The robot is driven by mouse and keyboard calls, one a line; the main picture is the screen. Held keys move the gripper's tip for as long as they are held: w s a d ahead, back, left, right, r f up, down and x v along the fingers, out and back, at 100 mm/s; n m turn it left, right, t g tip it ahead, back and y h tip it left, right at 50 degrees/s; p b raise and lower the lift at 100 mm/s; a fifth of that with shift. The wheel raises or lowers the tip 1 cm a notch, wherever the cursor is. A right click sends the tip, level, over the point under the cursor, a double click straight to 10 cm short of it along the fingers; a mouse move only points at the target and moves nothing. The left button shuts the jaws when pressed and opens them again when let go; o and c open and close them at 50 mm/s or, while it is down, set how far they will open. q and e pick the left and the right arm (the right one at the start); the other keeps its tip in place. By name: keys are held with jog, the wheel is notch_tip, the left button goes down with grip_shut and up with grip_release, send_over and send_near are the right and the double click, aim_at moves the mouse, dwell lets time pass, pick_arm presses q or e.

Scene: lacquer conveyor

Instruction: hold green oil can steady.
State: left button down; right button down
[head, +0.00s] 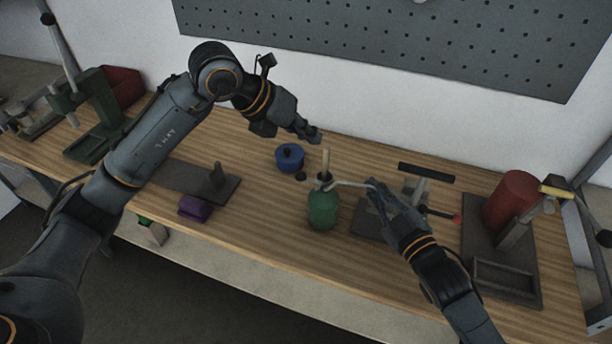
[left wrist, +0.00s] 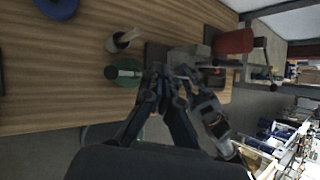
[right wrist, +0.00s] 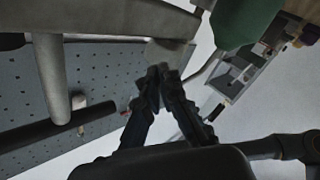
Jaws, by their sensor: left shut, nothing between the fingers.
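The green oil can (head: 322,210) stands upright on the wooden bench, its thin spout (head: 350,183) pointing right. It also shows in the left wrist view (left wrist: 124,73), and part of a green body shows at the top of the right wrist view (right wrist: 245,18). My left gripper (head: 316,138) is shut and empty, above and behind the can, not touching it. My right gripper (head: 374,192) is right of the can, at the spout's end. Its fingertips (right wrist: 161,72) are close together, but I cannot tell whether they grip the spout.
A purple block (head: 195,207) lies left. A red cylinder (head: 511,199) on a dark stand is at the right. A green press (head: 98,117) is far left. The bench front before the can is clear.

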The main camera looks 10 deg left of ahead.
aim_at(303, 179)
pick_arm(q)
jog(key=shift+w+a+f, duration=0.1)
jog(key=shift+a+f, duration=0.05)
jog(key=shift+f, duration=1.3)
jog(key=shift+s+a+f, duration=0.1)
jog(key=shift+a+f, duration=0.1)
jog(key=shift+f, duration=1.25)
jog(key=shift+w+a+f, duration=0.1)
jog(key=shift+a+f, duration=0.05)
jog(key=shift+f, duration=1.3)
jog(key=shift+f, duration=0.4)
jog(key=shift+a+f, duration=0.15)
jog(key=shift+f, duration=0.55)
jog(key=shift+r, duration=1.15)
jog(key=r, duration=0.3)
jog(key=d+r, duration=0.1)
jog(key=r, duration=0.1)
